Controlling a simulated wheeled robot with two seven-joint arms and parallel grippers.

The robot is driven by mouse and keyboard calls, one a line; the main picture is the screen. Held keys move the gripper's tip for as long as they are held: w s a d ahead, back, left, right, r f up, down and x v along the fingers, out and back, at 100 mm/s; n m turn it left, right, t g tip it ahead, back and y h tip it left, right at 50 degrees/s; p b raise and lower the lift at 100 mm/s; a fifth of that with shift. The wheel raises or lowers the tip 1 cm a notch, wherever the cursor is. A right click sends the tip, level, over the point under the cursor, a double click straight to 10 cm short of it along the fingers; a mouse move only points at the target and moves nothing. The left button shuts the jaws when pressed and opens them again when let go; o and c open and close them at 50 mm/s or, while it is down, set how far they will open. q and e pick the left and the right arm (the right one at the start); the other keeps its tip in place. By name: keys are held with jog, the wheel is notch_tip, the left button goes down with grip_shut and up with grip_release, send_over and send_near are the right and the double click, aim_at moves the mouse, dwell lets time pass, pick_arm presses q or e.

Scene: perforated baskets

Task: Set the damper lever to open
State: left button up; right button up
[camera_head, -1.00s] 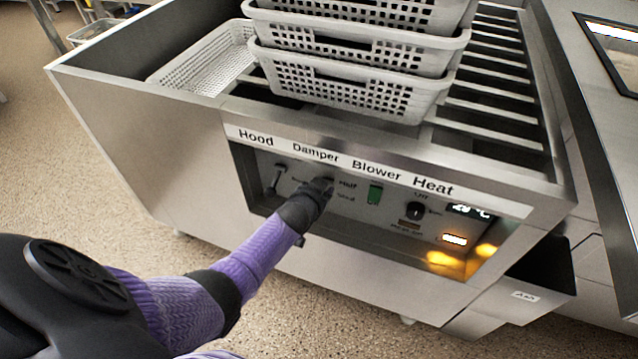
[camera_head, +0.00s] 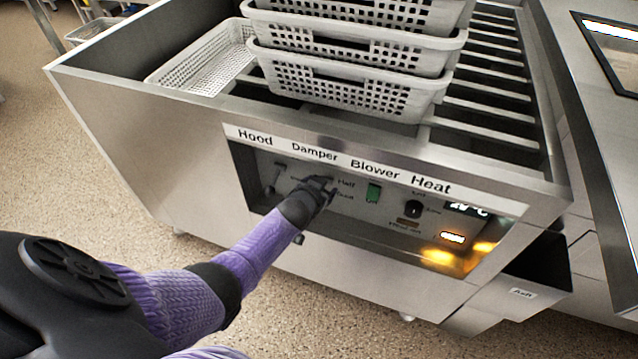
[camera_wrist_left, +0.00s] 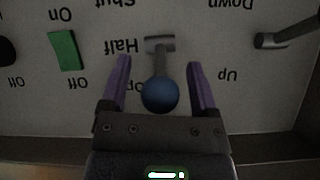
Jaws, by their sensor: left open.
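The damper lever, a metal stem with a blue ball knob (camera_wrist_left: 159,94), projects from the grey control panel (camera_head: 330,210) under the Damper label (camera_head: 315,152). In the left wrist view, which looks upside down, its mount is level with the word Half and Shut lies above it. My left gripper (camera_head: 320,184) is at the lever in the head view and hides it. In the wrist view the open left gripper (camera_wrist_left: 158,75) has one finger on each side of the stem and knob, with visible gaps. My right gripper is not in view.
The hood lever (camera_head: 273,178) is left of the damper, the green blower switch (camera_head: 373,193) and heat knob (camera_head: 413,207) right. White perforated baskets (camera_head: 350,88) stand on the machine top. An ash bin (camera_head: 520,290) juts out at the lower right.

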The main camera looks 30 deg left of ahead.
pick_arm(q)
jog(key=p+v, duration=0.7)
jog(key=v, duration=0.3)
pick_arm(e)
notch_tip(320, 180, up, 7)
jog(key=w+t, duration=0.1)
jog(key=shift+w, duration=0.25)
pick_arm(q)
jog(key=shift+f, duration=0.15)
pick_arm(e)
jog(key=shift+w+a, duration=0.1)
